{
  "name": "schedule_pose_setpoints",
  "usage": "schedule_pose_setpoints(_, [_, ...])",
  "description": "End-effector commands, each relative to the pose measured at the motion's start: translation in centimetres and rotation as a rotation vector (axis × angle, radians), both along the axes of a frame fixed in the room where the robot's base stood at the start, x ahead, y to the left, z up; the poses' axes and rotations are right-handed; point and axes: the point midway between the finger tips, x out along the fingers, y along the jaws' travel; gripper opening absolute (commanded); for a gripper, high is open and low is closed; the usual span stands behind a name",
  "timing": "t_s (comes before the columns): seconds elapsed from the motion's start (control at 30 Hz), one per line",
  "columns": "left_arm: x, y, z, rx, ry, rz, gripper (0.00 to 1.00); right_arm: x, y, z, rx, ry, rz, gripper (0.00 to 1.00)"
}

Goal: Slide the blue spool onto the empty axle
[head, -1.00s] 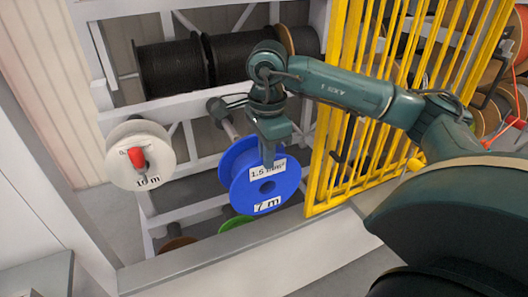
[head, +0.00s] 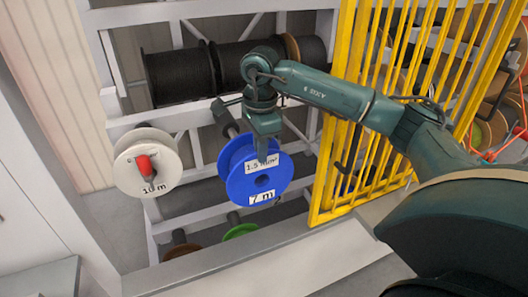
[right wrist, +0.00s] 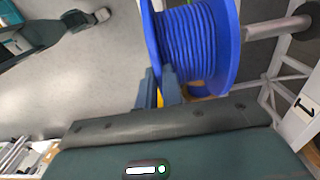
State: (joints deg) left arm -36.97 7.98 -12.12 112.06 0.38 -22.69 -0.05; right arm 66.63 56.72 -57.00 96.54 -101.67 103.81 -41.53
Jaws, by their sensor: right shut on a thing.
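The blue spool (head: 240,178), labelled 1.5 mm² and 7 m, hangs upright in front of the rack with its marked flange facing me. My right gripper (head: 264,154) is shut on it at the top of that flange. In the right wrist view the blue spool (right wrist: 195,45) shows its wound blue cable, with the fingers (right wrist: 158,90) at the near flange. The grey empty axle (head: 231,130) runs from the rack to behind the spool. The axle (right wrist: 272,29) also meets the far flange in the wrist view; whether its tip is inside the bore is hidden.
A white 10 m spool (head: 137,178) with a red-tipped axle sits to the left. Black reels (head: 180,75) are on the upper row, and a green reel (head: 240,231) is below. A yellow barred gate (head: 350,150) stands close on the right.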

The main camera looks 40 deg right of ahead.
Motion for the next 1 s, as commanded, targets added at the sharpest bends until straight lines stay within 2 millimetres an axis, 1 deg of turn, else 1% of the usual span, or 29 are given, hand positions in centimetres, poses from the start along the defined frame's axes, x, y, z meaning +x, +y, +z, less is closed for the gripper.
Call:
schedule_pose_setpoints(0.03, [0.0,0.0,0.1,0.001,0.001,-0.001,0.36,0.4,0.0,0.3,0.002,-0.006,0.000,0.00])
schedule_pose_setpoints(1.0, [-0.4,0.1,0.1,0.006,0.009,-0.006,0.36,6.4,-1.5,0.2,0.001,-0.005,-0.001,0.00])
